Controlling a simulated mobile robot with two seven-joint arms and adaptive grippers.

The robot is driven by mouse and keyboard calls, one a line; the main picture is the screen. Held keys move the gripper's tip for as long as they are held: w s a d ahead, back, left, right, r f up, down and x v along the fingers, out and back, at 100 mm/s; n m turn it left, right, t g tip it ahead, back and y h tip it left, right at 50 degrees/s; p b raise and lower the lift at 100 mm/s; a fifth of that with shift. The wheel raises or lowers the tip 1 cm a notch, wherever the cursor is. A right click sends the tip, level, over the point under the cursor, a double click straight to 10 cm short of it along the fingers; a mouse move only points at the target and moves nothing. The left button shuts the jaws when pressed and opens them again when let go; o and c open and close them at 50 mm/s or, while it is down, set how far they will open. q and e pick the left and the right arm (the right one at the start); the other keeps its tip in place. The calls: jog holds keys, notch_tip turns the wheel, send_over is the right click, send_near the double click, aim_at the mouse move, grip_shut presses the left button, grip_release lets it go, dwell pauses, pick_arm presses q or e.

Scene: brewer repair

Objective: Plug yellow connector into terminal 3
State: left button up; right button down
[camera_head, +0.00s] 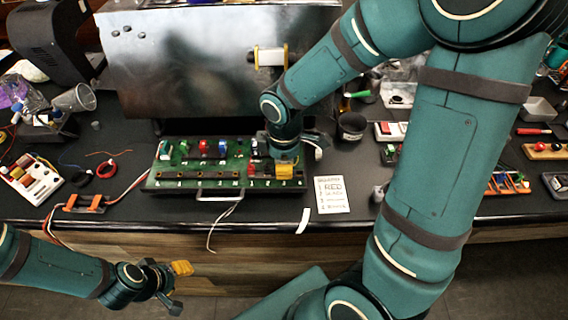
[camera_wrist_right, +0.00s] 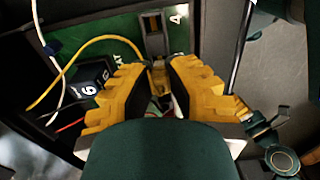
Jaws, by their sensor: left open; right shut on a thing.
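The green terminal board (camera_head: 225,181) lies on the bench in a dark tray, with a row of marked terminals along its front. My right gripper (camera_head: 284,172) is over the board's right end. In the right wrist view, the yellow pads of my right gripper (camera_wrist_right: 163,82) are shut on the small yellow connector (camera_wrist_right: 157,76), mostly hidden between them. A yellow wire (camera_wrist_right: 88,42) curves from it to the left. I cannot tell which terminal is number 3. My left gripper (camera_head: 178,287) is open and empty, in front of the bench.
A black block marked 6 (camera_wrist_right: 91,80) sits left of the gripper in the wrist view. A written card (camera_head: 331,195) lies right of the board. A metal panel (camera_head: 210,60) stands behind it. An orange clip (camera_head: 84,203) with wires lies to the left.

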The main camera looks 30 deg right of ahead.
jog(key=shift+f+b, duration=0.4)
jog(key=shift+f, duration=0.2)
dwell(1.5)
jog(key=c, duration=1)
grip_release()
jog(key=shift+o, duration=0.2)
notch_tip(320, 180, up, 12)
jog(key=shift+r, duration=0.1)
